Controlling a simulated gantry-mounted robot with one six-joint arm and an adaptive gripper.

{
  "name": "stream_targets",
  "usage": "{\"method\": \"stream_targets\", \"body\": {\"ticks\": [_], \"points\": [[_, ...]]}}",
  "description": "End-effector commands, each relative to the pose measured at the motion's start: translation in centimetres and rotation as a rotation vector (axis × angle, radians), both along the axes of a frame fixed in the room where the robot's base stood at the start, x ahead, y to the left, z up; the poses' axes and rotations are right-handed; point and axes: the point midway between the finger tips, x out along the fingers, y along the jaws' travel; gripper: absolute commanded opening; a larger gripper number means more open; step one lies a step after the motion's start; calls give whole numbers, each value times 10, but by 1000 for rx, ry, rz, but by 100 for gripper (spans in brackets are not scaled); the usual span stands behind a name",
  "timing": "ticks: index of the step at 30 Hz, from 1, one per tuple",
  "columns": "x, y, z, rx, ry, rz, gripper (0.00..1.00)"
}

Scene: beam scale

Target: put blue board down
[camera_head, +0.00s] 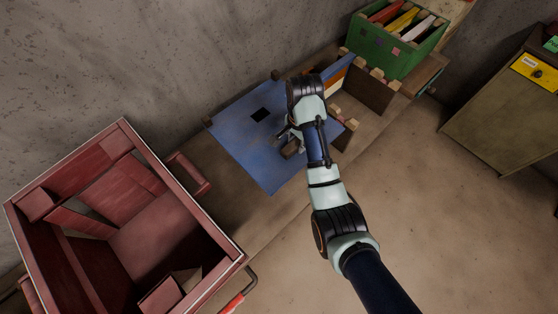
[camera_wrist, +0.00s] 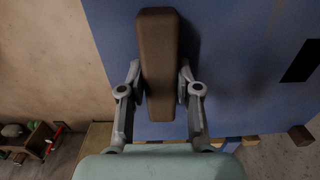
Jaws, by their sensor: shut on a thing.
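The blue board (camera_head: 245,125) is a large flat panel with a small black rectangle near its far edge. It lies over the wooden bench along the wall. I cannot tell whether it rests on the bench or is held above it. My gripper (camera_head: 290,143) is shut on the board's brown handle block. In the wrist view the handle (camera_wrist: 158,35) stands between the two fingers of my gripper (camera_wrist: 160,82), with the blue board (camera_wrist: 240,70) behind it. My arm hides part of the board's right side in the head view.
A green crate (camera_head: 385,50) with coloured boards stands at the bench's far right end. Wooden pegs and a brown panel (camera_head: 368,95) are just right of the board. A red cart (camera_head: 165,235) stands at left and a wooden cabinet (camera_head: 505,110) at right. The floor between is clear.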

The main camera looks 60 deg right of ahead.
Motion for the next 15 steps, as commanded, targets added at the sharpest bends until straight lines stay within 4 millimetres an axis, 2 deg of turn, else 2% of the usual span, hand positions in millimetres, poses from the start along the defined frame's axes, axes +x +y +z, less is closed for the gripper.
{"method": "stream_targets", "body": {"ticks": [1,3,6,12,15], "points": [[0,0,-27,0,-1,1,0],[0,0,-48,0,-1,1,0],[-1,1,-64,4,2,1,0],[0,1,-118,3,1,1,0],[0,0,-135,1,1,1,0]]}}
